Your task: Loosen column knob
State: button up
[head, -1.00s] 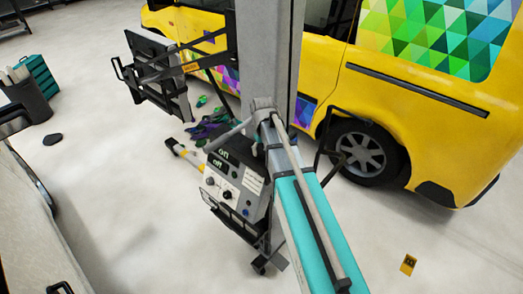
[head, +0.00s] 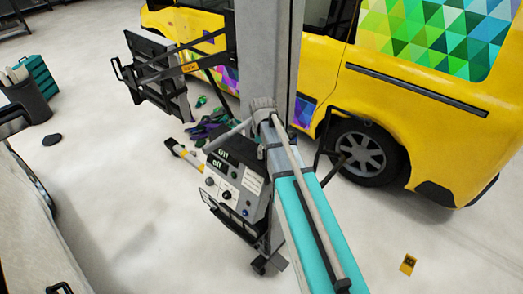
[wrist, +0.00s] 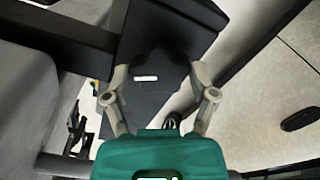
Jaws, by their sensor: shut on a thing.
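A dark, lobed knob (wrist: 162,66) sits on a black block (wrist: 150,108) in the upper middle of the wrist view. My gripper (wrist: 159,72) has a teal body and two grey fingers, one on each side of the knob, shut on it. The exact contact at the fingertips is hard to make out against the dark parts. In the head view, the tall grey column (head: 266,55) stands in front of the van. My arm reaches toward the column there, and the knob and fingers cannot be made out.
A control box (head: 226,187) with displays and dials stands beside my arm. A folding black bracket (head: 160,70) juts left from the column. The yellow van (head: 420,120) is close behind. Coloured scraps (head: 208,127) lie on the floor.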

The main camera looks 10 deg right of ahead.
jog(key=shift+a+n, duration=0.1)
jog(key=shift+n, duration=0.3)
jog(key=o, duration=1)
jog(key=shift+o, duration=0.2)
